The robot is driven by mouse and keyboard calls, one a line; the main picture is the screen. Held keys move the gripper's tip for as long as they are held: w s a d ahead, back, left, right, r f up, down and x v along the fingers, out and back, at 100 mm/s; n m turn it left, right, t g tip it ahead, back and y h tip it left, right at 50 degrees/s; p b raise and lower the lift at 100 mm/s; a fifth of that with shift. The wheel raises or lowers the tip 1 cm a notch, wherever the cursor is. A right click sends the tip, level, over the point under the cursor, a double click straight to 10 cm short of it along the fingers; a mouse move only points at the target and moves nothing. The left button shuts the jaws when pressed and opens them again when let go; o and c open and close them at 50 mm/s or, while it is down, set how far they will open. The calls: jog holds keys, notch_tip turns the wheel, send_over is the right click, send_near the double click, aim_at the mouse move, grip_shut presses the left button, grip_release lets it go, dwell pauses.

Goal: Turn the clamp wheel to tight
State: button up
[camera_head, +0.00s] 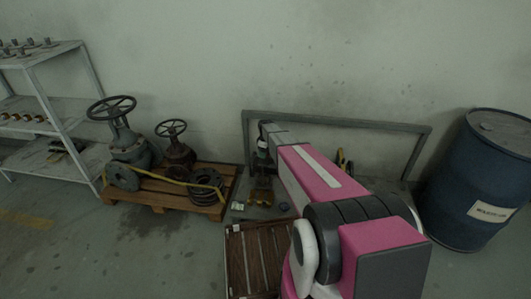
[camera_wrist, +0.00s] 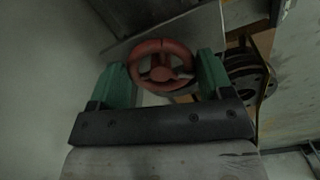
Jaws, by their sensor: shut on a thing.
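The red clamp wheel (camera_wrist: 162,72) is in the upper middle of the wrist view, a round rim with a hub and spokes. My gripper (camera_wrist: 164,68) has one green finger on each side of the wheel, closed on its rim. A pale mark or pointer shows at the right of the hub; I cannot read the wheel's position from it. In the head view my arm reaches toward the bench at the back wall, and the wheel is hidden there.
Left of the bench, a wooden pallet (camera_head: 147,195) carries old valves with dark handwheels (camera_head: 112,107). A metal shelf (camera_head: 62,125) stands far left. A blue barrel (camera_head: 470,170) stands right. A slatted wooden crate (camera_head: 252,262) lies in front of the bench.

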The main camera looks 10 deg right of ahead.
jog(key=shift+m, duration=0.3)
jog(key=m, duration=0.4)
jog(key=shift+s+a+m, duration=0.1)
jog(key=shift+m, duration=0.2)
jog(key=m, duration=0.4)
jog(key=shift+a+m, duration=0.1)
jog(key=shift+m, duration=0.2)
jog(key=m, duration=0.4)
jog(key=shift+a, duration=0.1)
jog(key=m, duration=0.4)
jog(key=shift+a+m, duration=0.1)
jog(key=shift+m, duration=0.2)
jog(key=o, duration=0.9)
jog(key=shift+o, duration=0.2)
